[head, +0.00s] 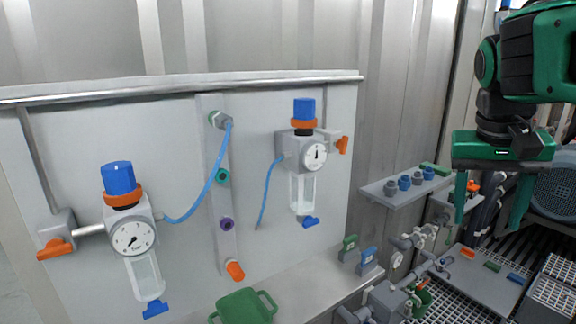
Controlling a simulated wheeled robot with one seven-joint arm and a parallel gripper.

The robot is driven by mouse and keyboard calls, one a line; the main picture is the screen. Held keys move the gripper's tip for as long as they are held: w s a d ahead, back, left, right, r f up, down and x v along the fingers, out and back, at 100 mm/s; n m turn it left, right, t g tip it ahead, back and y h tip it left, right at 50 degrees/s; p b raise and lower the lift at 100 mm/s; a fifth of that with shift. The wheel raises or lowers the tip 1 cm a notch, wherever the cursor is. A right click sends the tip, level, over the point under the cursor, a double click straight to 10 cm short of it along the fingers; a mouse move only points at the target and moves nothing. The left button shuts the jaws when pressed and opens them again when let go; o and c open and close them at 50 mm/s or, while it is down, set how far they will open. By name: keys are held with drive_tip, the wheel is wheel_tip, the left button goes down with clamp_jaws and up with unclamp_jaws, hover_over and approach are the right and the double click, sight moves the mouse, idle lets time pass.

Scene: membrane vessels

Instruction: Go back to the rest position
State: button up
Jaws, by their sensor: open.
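My gripper (490,205) hangs at the right of the head view. Its two green fingers point down and stand wide apart, with nothing between them. It is in front of the corrugated wall, to the right of the small grey shelf, and touches nothing that I can see. My green and black arm comes in from the upper right corner.
A grey panel (75,130) at left carries two blue-capped regulators (128,215) (304,150) with gauges and blue hoses. A green tray (244,307) sits below. A small shelf (400,195) holds several knobs. Pipes and valves (415,265) stand low, near the gripper.

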drive_tip(key=s+d+f+y, duration=0.1)
drive_tip(key=s+d+f, duration=0.2)
drive_tip(key=s+f, duration=0.4)
drive_tip(key=s+d+f+g+y, duration=0.1)
drive_tip(key=s+d+f, duration=0.2)
drive_tip(key=s+f, duration=0.5)
wheel_tip(320, 180, down, 4)
drive_tip(key=shift+s+d+r+m+g+y, duration=0.2)
drive_tip(key=shift+m+g+y, duration=0.1)
drive_tip(key=shift+m+y, duration=0.1)
drive_tip(key=shift+w+f, duration=0.2)
drive_tip(key=shift+w, duration=0.45)
